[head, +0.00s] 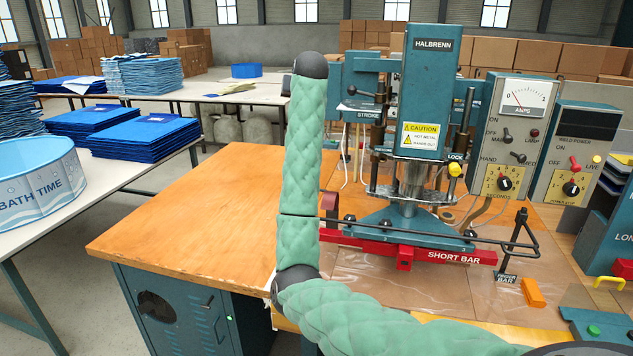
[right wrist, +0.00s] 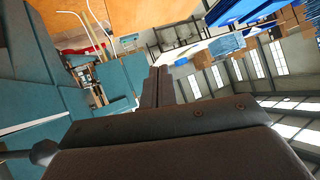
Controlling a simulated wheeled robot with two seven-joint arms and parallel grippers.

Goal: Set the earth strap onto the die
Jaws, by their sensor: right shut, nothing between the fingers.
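A teal press (head: 430,100) marked HALBRENN stands on the wooden bench, with a teal wedge-shaped foot (head: 400,226) under its column. A red bar (head: 440,254) labelled SHORT BAR lies along the front of this foot. A tan curved band (head: 478,213) to the right of the column may be the earth strap; I cannot tell for sure. I cannot single out the die with certainty. My right gripper (right wrist: 163,72) is shut and empty in the right wrist view, with teal machine parts to its left. It is not visible in the head view. My left gripper is not in view.
The wooden bench top (head: 190,225) is clear at left. A clear sheet (head: 375,285) lies before the press. A black rod stand (head: 517,250) and orange block (head: 534,293) are at right. Control boxes (head: 510,130) stand behind. My padded arm blocks part of the head view.

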